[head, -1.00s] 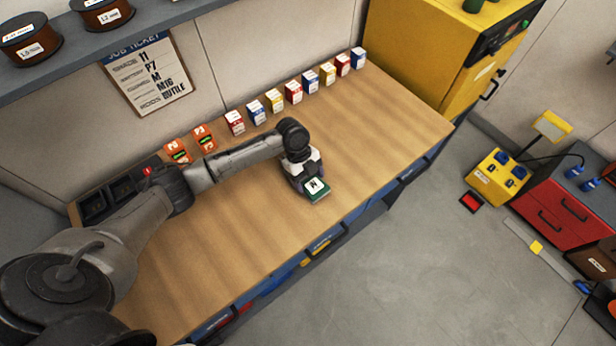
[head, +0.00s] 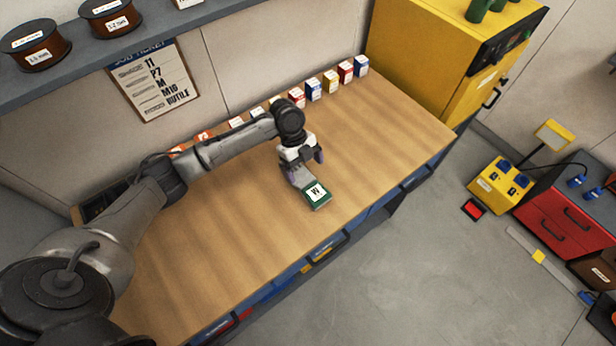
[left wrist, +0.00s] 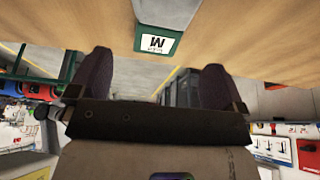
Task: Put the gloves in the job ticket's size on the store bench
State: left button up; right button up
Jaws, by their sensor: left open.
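A glove pack (head: 316,194), pale grey with a green end and a white label reading M, lies flat on the wooden bench (head: 390,140) near its front edge. In the left wrist view the pack (left wrist: 158,40) is just beyond the fingertips, its M upside down. My left gripper (head: 301,158) is open and empty, with purple fingers apart, behind and above the pack. The fingers also show in the left wrist view (left wrist: 155,80), clear of the pack. The job ticket (head: 155,85) on the wall reads 11, P7, M, a blurred line and RUTILE. My right gripper is not in view.
Several small coloured boxes (head: 314,89) line the bench's back edge, partly hidden by my left arm. A shelf with wire spools (head: 110,18) is above. A yellow cabinet (head: 425,55) stands at the bench's far end.

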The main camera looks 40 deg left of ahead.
aim_at(300, 175)
pick_arm(q)
jog(key=shift+v, duration=2.35)
